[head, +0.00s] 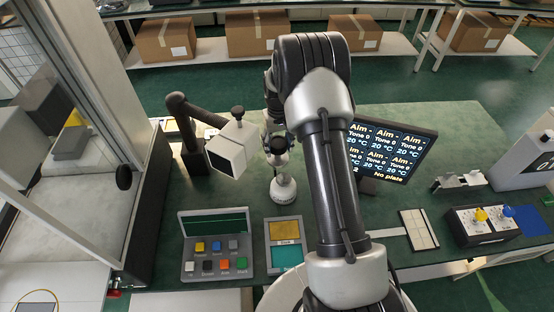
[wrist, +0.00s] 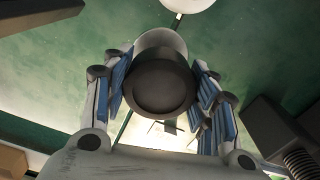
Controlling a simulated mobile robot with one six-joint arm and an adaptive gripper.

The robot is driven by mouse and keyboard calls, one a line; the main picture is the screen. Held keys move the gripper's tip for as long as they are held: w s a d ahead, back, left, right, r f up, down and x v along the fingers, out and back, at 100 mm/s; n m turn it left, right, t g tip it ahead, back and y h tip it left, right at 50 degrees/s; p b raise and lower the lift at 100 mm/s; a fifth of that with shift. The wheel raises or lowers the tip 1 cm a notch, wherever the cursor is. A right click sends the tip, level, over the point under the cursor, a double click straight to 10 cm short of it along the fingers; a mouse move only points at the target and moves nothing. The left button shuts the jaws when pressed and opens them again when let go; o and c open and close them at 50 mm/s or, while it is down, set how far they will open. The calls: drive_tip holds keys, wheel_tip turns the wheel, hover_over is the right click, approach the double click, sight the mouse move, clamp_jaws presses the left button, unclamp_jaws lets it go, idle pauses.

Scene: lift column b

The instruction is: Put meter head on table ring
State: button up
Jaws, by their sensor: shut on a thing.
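My gripper (wrist: 163,88) is shut on the meter head, a dark round-capped cylinder (wrist: 160,88) with a paler body behind it. Blue-padded fingers stand on both sides of it in the wrist view. In the head view the meter head (head: 278,145) shows as a small dark round top at the end of my arm, above the green table. Just below it in the picture is a white round piece (head: 283,190) with small dark lettering. I cannot tell whether the two touch. I cannot make out the table ring for certain.
A white box head (head: 233,150) on a black bent stand is close on the left. A dark screen (head: 391,150) stands right, partly behind my arm. A button panel (head: 216,247) and a yellow-and-teal tray (head: 286,245) lie in front. A joystick box (head: 482,225) is at right.

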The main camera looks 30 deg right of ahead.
sight(278, 157)
drive_tip(key=shift+w+f+b, duration=0.1)
drive_tip(key=shift+f+b, duration=0.55)
drive_tip(key=shift+f, duration=2.5)
drive_tip(key=shift+f, duration=0.1)
drive_tip(key=o, duration=1.6)
